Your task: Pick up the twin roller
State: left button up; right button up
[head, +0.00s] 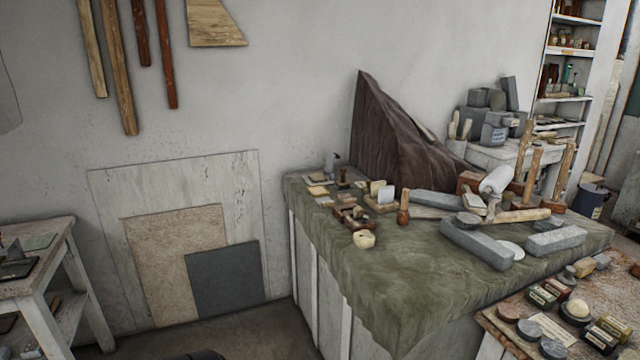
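A white roller-like cylinder (496,180) stands tilted among stone blocks at the right of the green-topped workbench (410,275). A light wooden cylinder (522,215) lies just in front of it. I cannot tell for sure which of these, if either, is the twin roller; the pieces there overlap and are small. Neither of my grippers is in view.
Grey stone blocks (476,243) and small wooden tools (403,207) crowd the bench top. A dark rock slab (400,130) leans behind. A lower table (500,326) with small tins is at front right.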

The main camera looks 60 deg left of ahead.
aim_at(343, 183)
jog(key=i+j+u, duration=0.2)
jog(key=j+u, duration=0.15)
jog(key=j, duration=0.15)
jog(key=i+j+u, duration=0.2)
jog(key=j+u, duration=0.15)
jog(key=i+j+u, duration=0.35)
jog(key=j, duration=0.15)
jog(key=i+j, duration=0.9)
jog(key=j+u, duration=0.05)
jog(key=j, duration=0.05)
